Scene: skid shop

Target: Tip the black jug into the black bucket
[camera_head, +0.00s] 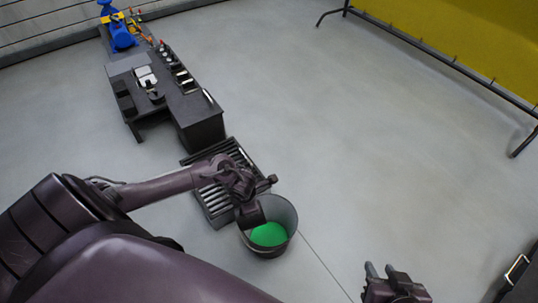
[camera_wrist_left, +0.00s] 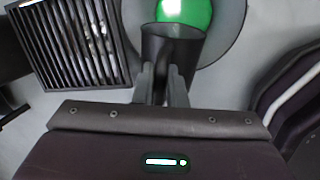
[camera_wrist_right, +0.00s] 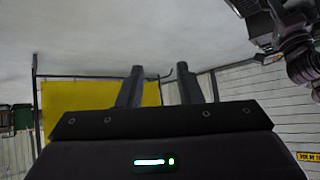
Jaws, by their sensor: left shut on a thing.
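The black jug (camera_head: 250,214) hangs over the near left rim of the bucket (camera_head: 289,214), tilted with its mouth toward the inside. The bucket is dark outside with a grey inner wall, and bright green content (camera_head: 268,234) lies in its bottom. My left gripper (camera_head: 243,194) is shut on the jug. In the left wrist view its fingers (camera_wrist_left: 163,85) close on the jug's handle, and the jug (camera_wrist_left: 185,48) points toward the green. Whether anything is left in the jug is hidden. My right gripper (camera_head: 385,272) is empty; its fingers (camera_wrist_right: 160,85) stand apart.
A slatted dark rack (camera_head: 217,204) stands just left of the bucket. Behind it is a dark workbench (camera_head: 190,103) with small items and a blue machine (camera_head: 122,35). A yellow sheet (camera_head: 470,40) on a frame is at upper right. The middle floor is clear.

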